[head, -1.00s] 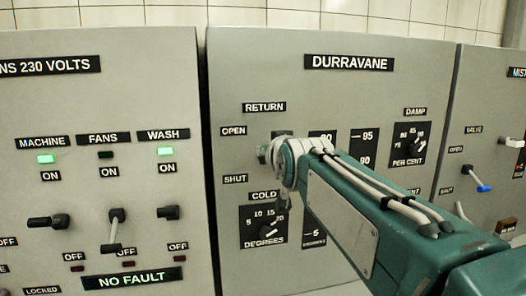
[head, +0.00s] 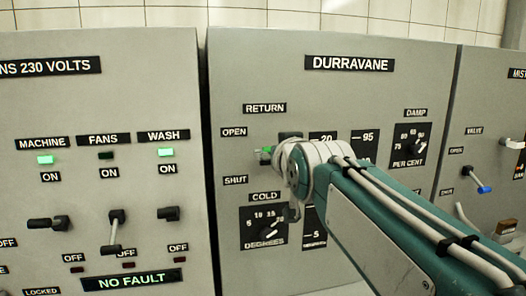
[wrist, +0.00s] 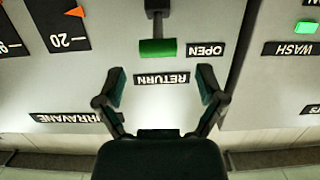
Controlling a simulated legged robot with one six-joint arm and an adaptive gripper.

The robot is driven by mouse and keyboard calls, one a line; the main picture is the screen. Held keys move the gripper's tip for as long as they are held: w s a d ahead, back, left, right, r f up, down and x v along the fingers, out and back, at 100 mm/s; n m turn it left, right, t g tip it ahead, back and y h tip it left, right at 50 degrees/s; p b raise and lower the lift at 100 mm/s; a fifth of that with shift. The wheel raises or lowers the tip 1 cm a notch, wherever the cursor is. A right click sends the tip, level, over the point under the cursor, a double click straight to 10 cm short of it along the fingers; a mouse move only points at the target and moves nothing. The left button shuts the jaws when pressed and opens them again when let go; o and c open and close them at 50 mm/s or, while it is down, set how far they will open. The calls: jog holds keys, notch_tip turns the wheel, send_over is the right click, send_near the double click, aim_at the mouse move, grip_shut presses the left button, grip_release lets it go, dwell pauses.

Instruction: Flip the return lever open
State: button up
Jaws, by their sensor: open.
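The return lever has a dark stem and a green grip (wrist: 157,48). In the wrist view, which is upside down, the grip lies beside the OPEN label (wrist: 206,50) and the RETURN label (wrist: 162,79). In the head view the green grip (head: 264,154) shows just left of my wrist, between the OPEN label (head: 233,132) and the SHUT label (head: 235,181). My gripper (wrist: 162,80) is open and empty, its fingers spread wide, with the grip beyond the fingertips and apart from them. My arm hides the gripper's fingers in the head view.
The COLD dial (head: 264,228) is below the lever, close to my wrist. The DAMP dial (head: 411,146) and a blue-tipped valve lever (head: 483,189) are to the right. A switch panel with several dark levers (head: 115,225) stands left, across a narrow gap.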

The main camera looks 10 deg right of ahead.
jog(key=s+r, duration=0.1)
jog(key=s, duration=0.6)
jog(key=shift+r, duration=0.1)
jog(key=s+f+g, duration=0.3)
jog(key=s+f, duration=0.2)
jog(key=f, duration=0.4)
jog(key=s+f+g, duration=0.4)
jog(key=s+f, duration=0.2)
jog(key=f, duration=0.4)
jog(key=s+f+g, duration=0.3)
jog(key=s+f, duration=0.2)
jog(key=f, duration=0.5)
jog(key=shift+s, duration=0.2)
jog(key=shift+r, duration=0.1)
jog(key=shift+c, duration=0.3)
